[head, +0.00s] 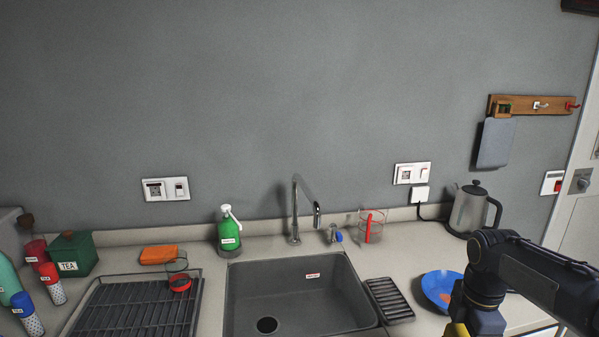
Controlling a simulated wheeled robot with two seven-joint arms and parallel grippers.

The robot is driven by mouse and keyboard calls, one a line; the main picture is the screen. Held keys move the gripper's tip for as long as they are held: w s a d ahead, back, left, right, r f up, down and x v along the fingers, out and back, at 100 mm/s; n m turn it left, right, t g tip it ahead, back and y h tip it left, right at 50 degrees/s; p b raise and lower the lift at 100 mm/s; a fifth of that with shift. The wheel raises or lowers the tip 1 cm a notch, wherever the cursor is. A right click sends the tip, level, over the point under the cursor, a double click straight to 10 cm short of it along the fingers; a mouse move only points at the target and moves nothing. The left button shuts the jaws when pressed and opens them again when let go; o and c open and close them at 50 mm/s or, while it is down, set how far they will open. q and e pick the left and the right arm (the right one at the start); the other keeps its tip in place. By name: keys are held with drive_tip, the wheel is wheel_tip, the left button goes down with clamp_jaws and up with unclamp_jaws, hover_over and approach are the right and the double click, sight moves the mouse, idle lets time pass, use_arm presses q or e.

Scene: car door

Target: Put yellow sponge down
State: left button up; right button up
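My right arm comes in from the right, and its wrist passes below the bottom edge. Its gripper fingers are out of the picture. A small yellow patch shows beside the wrist at the bottom edge; I cannot tell whether it is the yellow sponge or part of my arm. No yellow sponge can be clearly made out. An orange sponge-like block (159,254) lies on the counter behind the drying rack. My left gripper is not in view.
The sink (293,290) is in the middle with a faucet (295,212) behind it. A black drying rack (135,308) is left, a small ribbed tray (389,300) right. A blue plate (438,281) is beside my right arm. A kettle (470,211) stands at the back right.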

drive_tip(key=w+a+f+m, duration=0.2)
drive_tip(key=a+f+m, duration=0.6)
drive_tip(key=f, duration=0.1)
drive_tip(key=w+a+f+m, duration=0.2)
drive_tip(key=a+f+m, duration=0.5)
drive_tip(key=f, duration=0.3)
drive_tip(key=shift+a+f+m, duration=0.25)
drive_tip(key=shift+a+m, duration=0.1)
drive_tip(key=shift+m, duration=0.15)
drive_tip(key=shift+r, duration=0.15)
